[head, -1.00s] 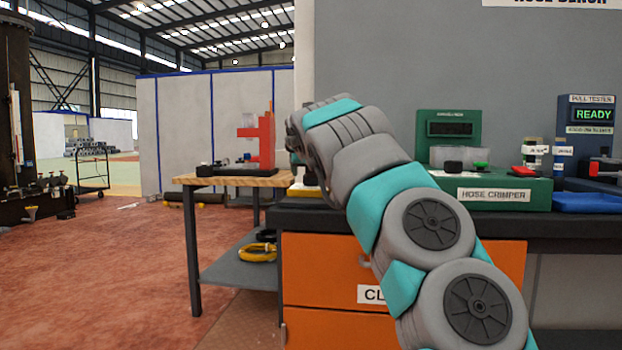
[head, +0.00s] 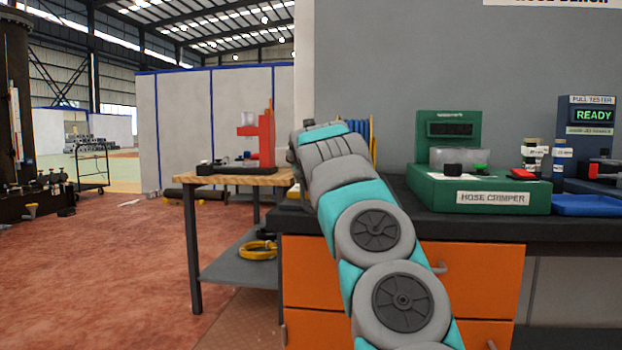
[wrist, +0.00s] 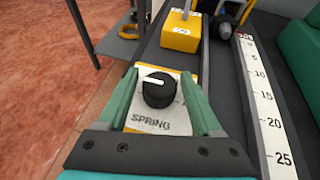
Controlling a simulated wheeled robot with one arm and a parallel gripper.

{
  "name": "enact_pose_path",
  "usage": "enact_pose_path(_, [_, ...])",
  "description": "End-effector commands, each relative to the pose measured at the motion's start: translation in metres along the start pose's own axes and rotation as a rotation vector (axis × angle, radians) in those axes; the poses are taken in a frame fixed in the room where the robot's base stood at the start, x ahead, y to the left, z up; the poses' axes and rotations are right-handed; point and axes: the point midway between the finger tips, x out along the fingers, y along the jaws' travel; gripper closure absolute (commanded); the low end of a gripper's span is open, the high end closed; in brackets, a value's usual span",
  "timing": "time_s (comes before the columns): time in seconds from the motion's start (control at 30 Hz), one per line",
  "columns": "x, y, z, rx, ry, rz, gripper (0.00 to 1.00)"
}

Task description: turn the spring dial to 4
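The spring dial (wrist: 159,96) is a round black knob with a white pointer mark on its top, on a pale plate (wrist: 150,127) printed SPRING. The mark points toward the upper left in the wrist view. No scale numbers are readable around the dial. My gripper (wrist: 160,74) is open, with its two green fingers on either side of the dial. Gaps show between the fingers and the knob, and I cannot tell if it touches either finger. In the head view the dial and the gripper are hidden by my arm.
A yellow block (wrist: 182,32) stands beyond the dial. A white ruler strip (wrist: 265,110) runs along the right. The green hose crimper (head: 480,190) and a blue tray (head: 588,205) sit on the bench. A wooden-topped table (head: 225,178) with a red device (head: 262,140) stands at left.

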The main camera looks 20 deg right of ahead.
Motion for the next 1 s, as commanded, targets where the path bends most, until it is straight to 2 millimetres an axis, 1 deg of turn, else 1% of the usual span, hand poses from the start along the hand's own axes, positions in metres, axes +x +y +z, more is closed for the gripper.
enact_pose_path(0.03, [0.0000,-0.0001,0.0000,0.000,0.000,0.000,0.40])
enact_pose_path(0.07, [-0.0001,0.0000,0.0000,0.000,0.000,0.000,0.44])
enact_pose_path(0.57, [-0.0002,0.0001,0.0001,0.000,0.000,0.000,1.00])
enact_pose_path(0.8, [-0.0003,0.0003,0.0003,0.001,0.000,-0.005,1.00])
enact_pose_path(1.0, [-0.0004,0.0013,0.0008,0.015,-0.001,-0.048,1.00])
